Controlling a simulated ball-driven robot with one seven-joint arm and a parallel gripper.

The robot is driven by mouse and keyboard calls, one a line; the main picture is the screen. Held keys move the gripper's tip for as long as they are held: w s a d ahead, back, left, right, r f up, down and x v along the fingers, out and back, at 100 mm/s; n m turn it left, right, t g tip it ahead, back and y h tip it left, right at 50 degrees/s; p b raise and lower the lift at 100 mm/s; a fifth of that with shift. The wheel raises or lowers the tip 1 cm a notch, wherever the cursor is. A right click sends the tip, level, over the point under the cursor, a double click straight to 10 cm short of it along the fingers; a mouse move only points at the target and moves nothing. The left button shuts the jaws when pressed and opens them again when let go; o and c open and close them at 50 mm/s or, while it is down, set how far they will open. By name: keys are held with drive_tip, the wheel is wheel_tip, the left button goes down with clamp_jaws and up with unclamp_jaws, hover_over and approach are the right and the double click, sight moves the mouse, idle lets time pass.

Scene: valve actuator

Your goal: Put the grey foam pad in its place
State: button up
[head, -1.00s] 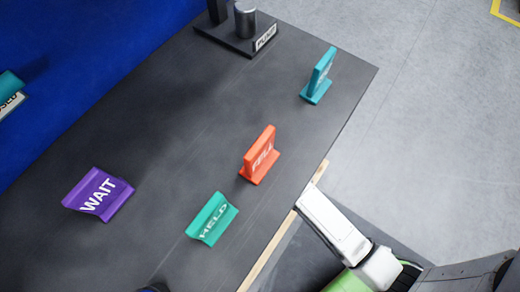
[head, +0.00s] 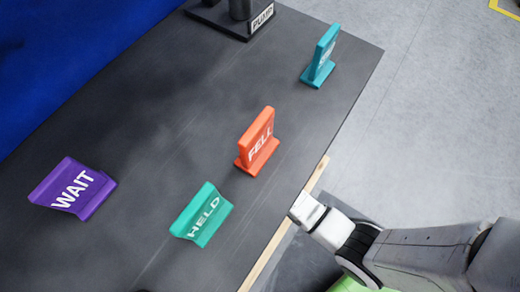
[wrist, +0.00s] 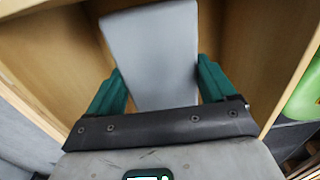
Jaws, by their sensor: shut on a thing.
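The grey foam pad (wrist: 152,45) shows in the wrist view as a pale grey slab. My gripper (wrist: 163,72) has its green fingers on either side of the pad and is shut on it. The pad reaches away from the fingers into a wooden compartment (wrist: 240,50). Whether the pad touches the wood I cannot tell. In the head view the pad and my gripper are hidden; only my arm shows, at the table's right edge.
The dark table (head: 130,130) bears a purple WAIT sign (head: 73,188), a green HELD sign (head: 203,214), an orange FELL sign (head: 257,141), a teal sign (head: 320,56) and a PUMP stand (head: 232,20). A pale wooden edge (head: 284,222) runs along the table's right side.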

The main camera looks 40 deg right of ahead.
drive_tip(key=shift+f+b, duration=0.75)
drive_tip(key=shift+f, duration=1.45)
drive_tip(key=shift+f, duration=0.4)
drive_tip(key=shift+f, duration=0.2)
drive_tip(key=o, duration=0.8)
drive_tip(key=shift+o, duration=0.2)
wheel_tip(320, 180, up, 13)
drive_tip(key=p, duration=0.4)
drive_tip(key=shift+r, duration=0.15)
